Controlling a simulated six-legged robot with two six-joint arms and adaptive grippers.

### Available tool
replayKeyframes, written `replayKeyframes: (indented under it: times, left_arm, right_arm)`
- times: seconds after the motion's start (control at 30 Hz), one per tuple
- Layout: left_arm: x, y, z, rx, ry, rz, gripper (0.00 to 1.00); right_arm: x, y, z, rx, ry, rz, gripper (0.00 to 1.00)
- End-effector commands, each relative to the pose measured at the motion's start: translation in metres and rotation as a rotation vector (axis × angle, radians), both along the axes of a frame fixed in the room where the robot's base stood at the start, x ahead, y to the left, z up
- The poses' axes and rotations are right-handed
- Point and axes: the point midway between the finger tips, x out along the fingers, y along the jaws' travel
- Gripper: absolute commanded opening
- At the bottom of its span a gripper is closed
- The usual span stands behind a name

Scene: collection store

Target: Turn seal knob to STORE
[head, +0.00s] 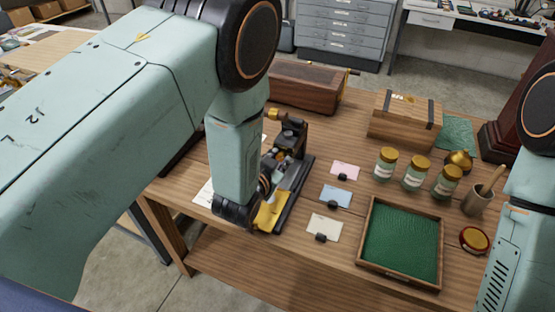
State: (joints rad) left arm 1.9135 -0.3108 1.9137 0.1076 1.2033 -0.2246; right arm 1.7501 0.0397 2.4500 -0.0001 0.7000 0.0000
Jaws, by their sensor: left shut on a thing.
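A black device with brass parts (290,138) stands on the wooden table, left of the cards. My left arm reaches down in front of it and hides its left side. My left gripper (258,212) is low at the device's near end, beside a yellow part. It is shut on a part of the device, but its fingertips are largely hidden. I cannot make out the seal knob or a STORE mark. My right arm shows at the right edge; its gripper is out of view.
Pink (345,170), blue (336,195) and cream (325,226) cards lie right of the device. A green-lined tray (362,232), jars (416,175), a pestle and mortar (477,202) and a banded wooden box (400,133) stand farther right. A long dark wooden box (305,88) is behind.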

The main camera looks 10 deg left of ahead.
Motion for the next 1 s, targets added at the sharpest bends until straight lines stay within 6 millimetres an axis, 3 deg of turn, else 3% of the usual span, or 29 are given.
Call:
replayKeyframes:
  times: [0.67, 1.0]
  left_arm:
    - [-0.0025, 0.0013, -0.0032, -0.04, 0.019, 0.001, 0.0]
    - [-0.0021, 0.0043, -0.0034, -0.233, 0.058, 0.005, 0.0]
  right_arm:
    - [-0.0001, 0.0, 0.0011, 0.0, 0.0, 0.0, 0.4]
    - [-0.0001, 0.0, 0.0053, 0.0, 0.0, 0.0, 0.4]
